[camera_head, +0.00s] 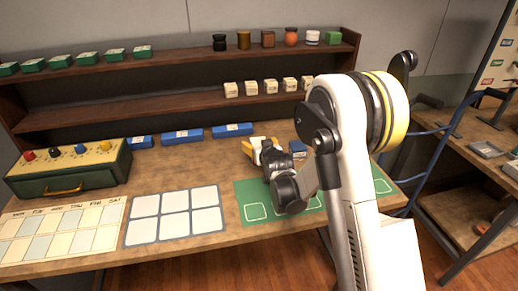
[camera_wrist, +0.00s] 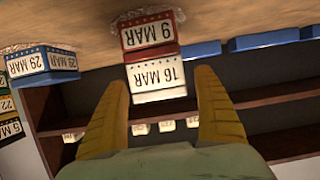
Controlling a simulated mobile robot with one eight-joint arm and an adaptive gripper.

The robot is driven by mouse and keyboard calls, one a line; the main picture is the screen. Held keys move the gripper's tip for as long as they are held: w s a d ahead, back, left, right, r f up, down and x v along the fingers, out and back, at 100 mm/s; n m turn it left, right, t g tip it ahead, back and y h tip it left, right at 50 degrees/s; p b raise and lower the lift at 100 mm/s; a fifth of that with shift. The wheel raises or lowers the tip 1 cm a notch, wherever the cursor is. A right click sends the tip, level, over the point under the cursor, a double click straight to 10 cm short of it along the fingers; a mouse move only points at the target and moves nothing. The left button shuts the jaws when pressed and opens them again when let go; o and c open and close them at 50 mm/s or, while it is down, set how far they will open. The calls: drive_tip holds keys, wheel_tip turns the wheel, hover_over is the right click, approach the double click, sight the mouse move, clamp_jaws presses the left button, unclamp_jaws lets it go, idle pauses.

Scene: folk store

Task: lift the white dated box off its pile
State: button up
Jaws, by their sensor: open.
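The white dated box (camera_wrist: 158,78), marked 16 MAR, shows in the wrist view against a red dated box (camera_wrist: 149,36) marked 9 MAR. The wrist picture looks inverted, with the table at its top, so the white box sits on top of the red one. My gripper (camera_wrist: 161,76) is open, with one yellow finger on each side of the white box and a visible gap at both sides. In the head view, my gripper (camera_head: 262,145) is over the back of the table, with a bit of white between its fingers. The red box is hidden there.
A blue dated box (camera_head: 298,148) stands just right of my gripper; in the wrist view it reads 29 MAR (camera_wrist: 44,62). Blue trays (camera_head: 182,136) line the table's back below the shelf (camera_head: 180,106). A green mat (camera_head: 250,192) lies in front.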

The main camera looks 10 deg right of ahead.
drive_tip(key=c, duration=1.3)
drive_tip(key=shift+r, duration=0.1)
drive_tip(key=shift+c, duration=0.2)
